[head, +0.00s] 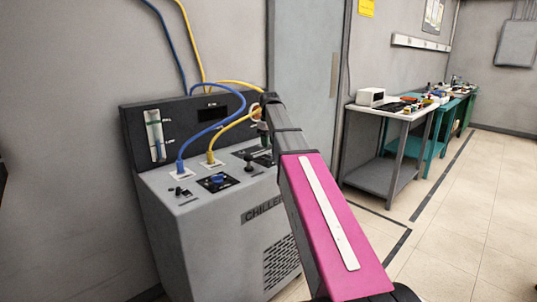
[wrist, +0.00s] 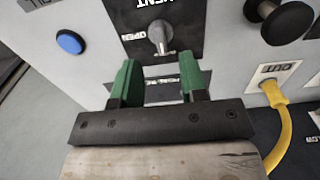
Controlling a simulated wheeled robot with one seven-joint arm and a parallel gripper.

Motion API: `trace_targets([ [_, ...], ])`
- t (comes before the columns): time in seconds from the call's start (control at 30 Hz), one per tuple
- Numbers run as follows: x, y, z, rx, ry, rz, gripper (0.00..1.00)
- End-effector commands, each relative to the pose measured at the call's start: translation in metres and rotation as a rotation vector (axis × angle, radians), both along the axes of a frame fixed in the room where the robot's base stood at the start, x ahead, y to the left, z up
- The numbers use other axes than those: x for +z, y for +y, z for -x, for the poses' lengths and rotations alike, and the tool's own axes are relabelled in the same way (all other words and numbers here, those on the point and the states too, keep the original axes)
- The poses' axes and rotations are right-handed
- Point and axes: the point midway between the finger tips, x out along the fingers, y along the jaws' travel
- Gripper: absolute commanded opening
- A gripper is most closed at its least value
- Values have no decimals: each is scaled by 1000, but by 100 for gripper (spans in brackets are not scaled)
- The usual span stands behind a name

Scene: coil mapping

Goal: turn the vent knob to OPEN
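The vent knob (wrist: 160,36) is a small grey knob on a black plate (wrist: 185,14) in the wrist view. The plate's VENT lettering appears upside down, and an OPEN label (wrist: 132,36) lies just left of the knob. The knob's grip looks roughly upright in the picture; its exact setting is hard to read. My gripper (wrist: 160,80) has two green fingers spread apart with nothing between them. The knob lies just beyond the fingertips, roughly centred between them, apparently untouched. In the head view my gripper (head: 264,132) is over the chiller's (head: 225,235) right side and hides the knob.
In the wrist view a blue button (wrist: 70,42) is left of the knob, a black round knob (wrist: 280,22) right, and a yellow hose (wrist: 284,135) lower right. Blue (head: 228,92) and yellow hoses arch over the chiller. A bench (head: 385,112) stands farther right.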

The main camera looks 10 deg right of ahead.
Motion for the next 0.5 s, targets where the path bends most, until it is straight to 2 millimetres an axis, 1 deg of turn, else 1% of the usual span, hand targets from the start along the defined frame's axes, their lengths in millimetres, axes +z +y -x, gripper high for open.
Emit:
trace_targets([
  [0.03, -10, 0, 1, 0, 1, 0, 39],
  [0.1, -22, 0, 1, 0, 1, 0, 39],
  [0.2, -36, 0, 1, 0, 0, 0, 39],
  [0.33, -49, 0, 0, 0, 0, 0, 39],
  [0.5, -56, 0, 0, 0, -1, -1, 39],
])
